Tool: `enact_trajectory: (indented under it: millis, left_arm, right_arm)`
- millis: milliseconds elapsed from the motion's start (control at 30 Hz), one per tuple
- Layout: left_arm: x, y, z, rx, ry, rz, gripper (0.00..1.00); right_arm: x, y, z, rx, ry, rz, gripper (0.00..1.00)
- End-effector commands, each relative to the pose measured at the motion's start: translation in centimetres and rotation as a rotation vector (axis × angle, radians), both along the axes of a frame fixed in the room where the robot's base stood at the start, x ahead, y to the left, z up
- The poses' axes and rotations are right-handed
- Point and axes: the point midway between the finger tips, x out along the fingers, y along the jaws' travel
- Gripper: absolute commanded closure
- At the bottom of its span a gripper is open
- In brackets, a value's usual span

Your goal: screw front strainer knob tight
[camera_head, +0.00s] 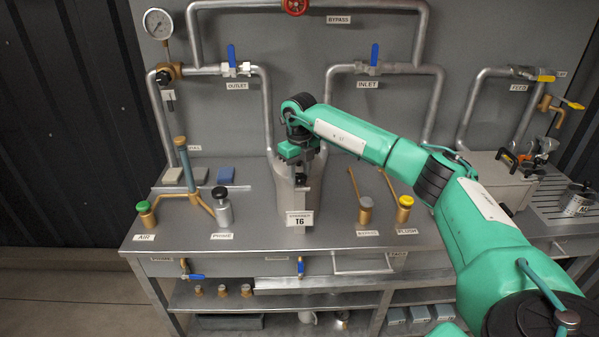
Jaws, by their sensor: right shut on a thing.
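The strainer housing (283,200) stands upright on the bench, a grey metal body with a label reading T6 at its front foot. My right arm comes in from the right, and my right gripper (300,178) points down at the front of the strainer's top. It is shut on a small dark knob, which I take to be the front strainer knob (300,180); the fingers and wrist hide most of it. The rest of the strainer's top is partly hidden behind the wrist. My left gripper is not in view.
Left of the strainer stand a green-capped AIR fitting (146,213) and a black-knobbed PRIME fitting (222,207). Right of it are a brass fitting (365,211) and a yellow-capped FLUSH fitting (404,209). Pipes with blue-handled valves (232,60) rise behind. The bench front (262,240) is clear.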

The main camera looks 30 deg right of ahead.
Motion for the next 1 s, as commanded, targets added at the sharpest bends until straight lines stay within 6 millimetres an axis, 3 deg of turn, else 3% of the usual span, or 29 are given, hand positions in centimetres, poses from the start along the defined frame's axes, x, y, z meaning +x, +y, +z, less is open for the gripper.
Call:
enact_trajectory:
  millis: [600,1000]
  left_arm:
    - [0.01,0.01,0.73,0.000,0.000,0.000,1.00]
    - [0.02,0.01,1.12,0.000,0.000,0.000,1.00]
  right_arm:
    - [0.07,-0.07,0.24,0.001,-0.003,-0.585,0.84]
    - [0.07,-0.08,0.24,0.001,-0.003,-0.878,0.84]
